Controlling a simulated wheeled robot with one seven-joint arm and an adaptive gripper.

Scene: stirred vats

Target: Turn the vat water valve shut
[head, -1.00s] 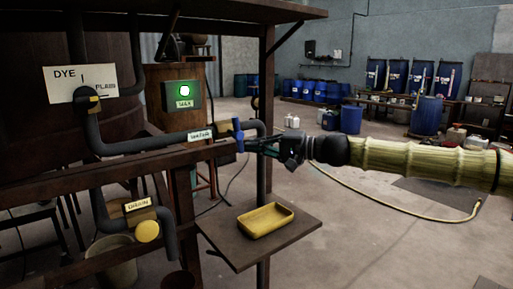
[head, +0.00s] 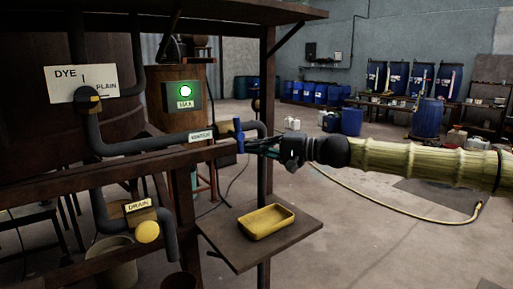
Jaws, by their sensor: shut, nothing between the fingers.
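The water valve has a blue handle (head: 239,136) on the dark pipe, just right of a small white label (head: 202,136) that seems to read WATER. The handle stands roughly upright, across the pipe. My gripper (head: 252,146) comes in from the right and is shut with nothing between its fingers. Its tips are right beside the blue handle; whether they touch it I cannot tell.
A yellow drain knob (head: 147,232) sits lower left under a DRAIN label. A DYE/PLAIN sign (head: 81,84) hangs at upper left. A yellow tray (head: 266,221) lies on a small shelf (head: 232,250) below my gripper. A wooden rail (head: 60,182) runs in front of the pipe.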

